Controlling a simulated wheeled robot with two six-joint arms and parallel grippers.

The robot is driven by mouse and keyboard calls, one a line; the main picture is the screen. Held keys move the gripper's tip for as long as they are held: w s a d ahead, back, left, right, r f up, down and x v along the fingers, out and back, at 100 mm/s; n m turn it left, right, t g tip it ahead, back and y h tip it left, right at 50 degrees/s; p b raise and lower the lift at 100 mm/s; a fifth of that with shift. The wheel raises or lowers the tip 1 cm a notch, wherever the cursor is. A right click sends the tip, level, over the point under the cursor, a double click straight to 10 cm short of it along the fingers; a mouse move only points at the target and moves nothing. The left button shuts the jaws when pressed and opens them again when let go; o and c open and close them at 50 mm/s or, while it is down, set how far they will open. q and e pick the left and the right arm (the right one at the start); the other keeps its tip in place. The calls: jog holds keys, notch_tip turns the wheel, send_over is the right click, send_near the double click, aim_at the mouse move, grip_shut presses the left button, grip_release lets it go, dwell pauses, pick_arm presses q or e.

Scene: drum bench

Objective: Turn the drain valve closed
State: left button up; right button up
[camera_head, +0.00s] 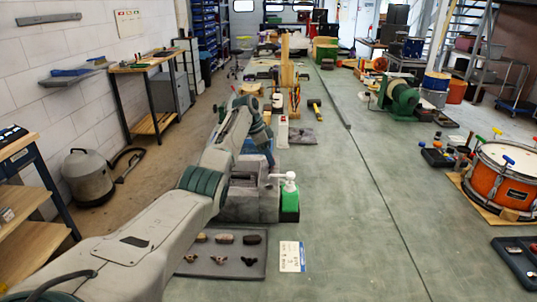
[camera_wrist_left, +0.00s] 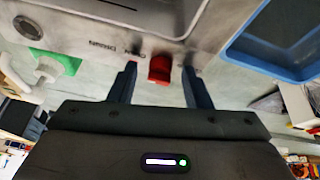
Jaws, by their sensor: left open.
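The drain valve's red handle (camera_wrist_left: 159,69) shows in the left wrist view on the face of a grey metal unit (camera_wrist_left: 75,30). Small lettering is printed on the metal beside the handle, too small and tilted to read surely. My left gripper (camera_wrist_left: 160,82) is open, with one dark finger on each side of the red handle. I cannot tell whether either finger touches it. In the head view the grey unit (camera_head: 240,206) stands on the bench behind my left arm, and the valve is hidden there. My right gripper is not in view.
A dark tray of small parts (camera_head: 222,255) and a white card (camera_head: 292,257) lie in front. An orange drum (camera_head: 497,185) stands far right.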

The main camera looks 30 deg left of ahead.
pick_arm(q)
jog(key=shift+c, duration=0.6)
jog(key=c, duration=0.8)
jog(key=shift+r, duration=0.1)
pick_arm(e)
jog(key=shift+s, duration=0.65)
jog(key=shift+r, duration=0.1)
